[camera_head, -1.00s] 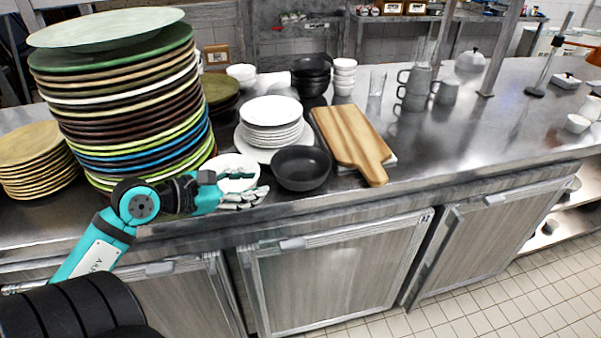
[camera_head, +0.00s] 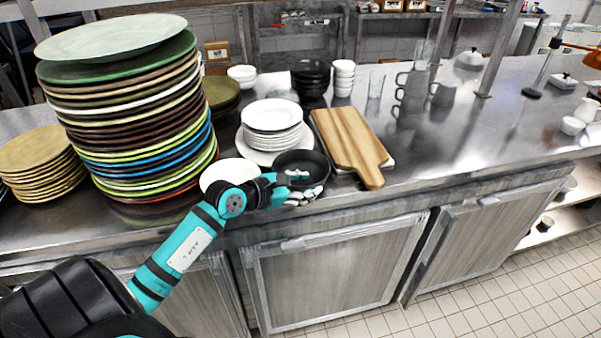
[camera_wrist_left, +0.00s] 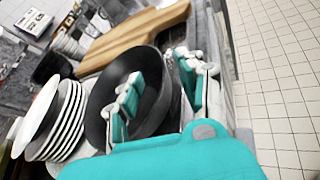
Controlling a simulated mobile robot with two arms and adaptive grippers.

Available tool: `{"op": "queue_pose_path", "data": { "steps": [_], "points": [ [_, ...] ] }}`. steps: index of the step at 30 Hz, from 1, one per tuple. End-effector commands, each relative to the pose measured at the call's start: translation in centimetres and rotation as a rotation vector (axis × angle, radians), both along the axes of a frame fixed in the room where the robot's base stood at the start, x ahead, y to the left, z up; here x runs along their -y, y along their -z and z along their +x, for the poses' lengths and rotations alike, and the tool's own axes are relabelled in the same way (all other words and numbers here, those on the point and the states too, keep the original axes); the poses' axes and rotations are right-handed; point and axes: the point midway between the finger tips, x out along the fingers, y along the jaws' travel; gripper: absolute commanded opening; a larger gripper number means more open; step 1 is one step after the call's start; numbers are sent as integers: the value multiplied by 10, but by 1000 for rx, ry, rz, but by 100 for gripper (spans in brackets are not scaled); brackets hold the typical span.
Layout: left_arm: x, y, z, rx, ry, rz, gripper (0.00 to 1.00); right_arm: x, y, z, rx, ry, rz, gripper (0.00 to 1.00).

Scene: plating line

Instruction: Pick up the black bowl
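The black bowl (camera_head: 296,159) sits upright near the front edge of the steel counter, right in front of the stack of white plates. It also shows in the left wrist view (camera_wrist_left: 103,97). My left gripper (camera_head: 304,186) is at the bowl's near rim with its fingers apart. In the left wrist view, one finger of the gripper (camera_wrist_left: 160,85) is over the bowl's inside and the other is outside the near wall, so the rim lies between them. I cannot tell whether either finger touches it. My right gripper is not in view.
White plates (camera_head: 271,117) stand behind the bowl, and a wooden board (camera_head: 347,140) lies close on its right. A white bowl (camera_head: 228,174) and a tall stack of coloured plates (camera_head: 140,130) are on the left. Another stack of black bowls (camera_head: 310,75) stands farther back.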

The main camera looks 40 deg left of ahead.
Motion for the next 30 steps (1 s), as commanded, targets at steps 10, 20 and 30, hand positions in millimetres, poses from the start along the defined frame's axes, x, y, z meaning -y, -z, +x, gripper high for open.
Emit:
{"op": "queue_pose_path", "data": {
  "steps": [10,20,30],
  "points": [
    [6,8,20,2,0,1,39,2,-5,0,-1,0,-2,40],
    [6,8,20,1,-1,0,8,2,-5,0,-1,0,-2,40],
    [5,7,20,2,-2,1,0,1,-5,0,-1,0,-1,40]
  ]
}}
